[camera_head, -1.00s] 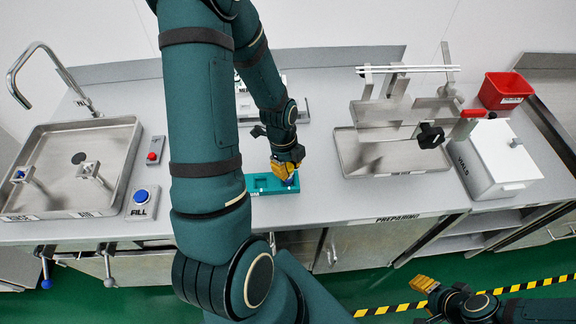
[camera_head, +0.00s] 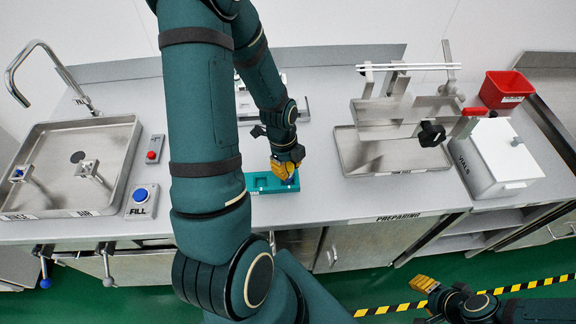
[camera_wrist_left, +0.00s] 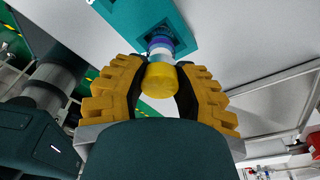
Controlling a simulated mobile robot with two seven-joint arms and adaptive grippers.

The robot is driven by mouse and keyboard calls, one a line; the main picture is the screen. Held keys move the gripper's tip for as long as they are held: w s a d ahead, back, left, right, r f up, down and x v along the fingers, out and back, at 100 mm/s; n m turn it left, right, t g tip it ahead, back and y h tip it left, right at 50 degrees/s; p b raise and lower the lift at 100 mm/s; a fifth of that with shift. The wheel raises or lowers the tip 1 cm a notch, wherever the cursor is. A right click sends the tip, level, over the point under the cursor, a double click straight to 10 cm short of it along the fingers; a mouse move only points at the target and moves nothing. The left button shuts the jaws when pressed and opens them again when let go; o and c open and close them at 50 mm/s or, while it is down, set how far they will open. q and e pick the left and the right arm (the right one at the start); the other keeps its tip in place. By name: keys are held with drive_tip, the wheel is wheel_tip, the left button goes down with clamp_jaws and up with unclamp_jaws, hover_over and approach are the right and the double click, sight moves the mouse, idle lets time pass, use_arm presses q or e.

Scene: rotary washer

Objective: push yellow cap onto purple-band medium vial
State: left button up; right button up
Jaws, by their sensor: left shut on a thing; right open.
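The yellow cap (camera_wrist_left: 159,81) is between the fingers of my left gripper (camera_wrist_left: 160,78) in the left wrist view. My left gripper is shut on it. The vial with the purple band (camera_wrist_left: 158,43) stands in the teal holder (camera_wrist_left: 125,20), in line with the cap; a pale part shows between band and cap. I cannot tell how fully the cap is seated. In the head view my left gripper (camera_head: 284,168) is at the right end of the teal holder (camera_head: 263,183) and hides most of the vial. My right gripper (camera_head: 424,284) is open and empty, low over the floor.
A sink (camera_head: 75,165) and a FILL button (camera_head: 141,195) are on the left. A metal tray with a rack (camera_head: 390,150), a white VIALS box (camera_head: 496,158) and a red bin (camera_head: 504,90) are on the right. The counter between holder and tray is clear.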

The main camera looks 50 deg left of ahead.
use_arm(q)
drive_tip(key=shift+f+b, duration=0.5)
drive_tip(key=shift+f, duration=0.15)
idle(1.0)
idle(0.5)
drive_tip(key=o, duration=0.8)
drive_tip(key=shift+r, duration=0.15)
drive_tip(key=r, duration=0.4)
drive_tip(key=a+r, duration=0.1)
drive_tip(key=r, duration=0.6)
drive_tip(key=shift+s+a+r, duration=0.1)
drive_tip(key=shift+a+r, duration=0.25)
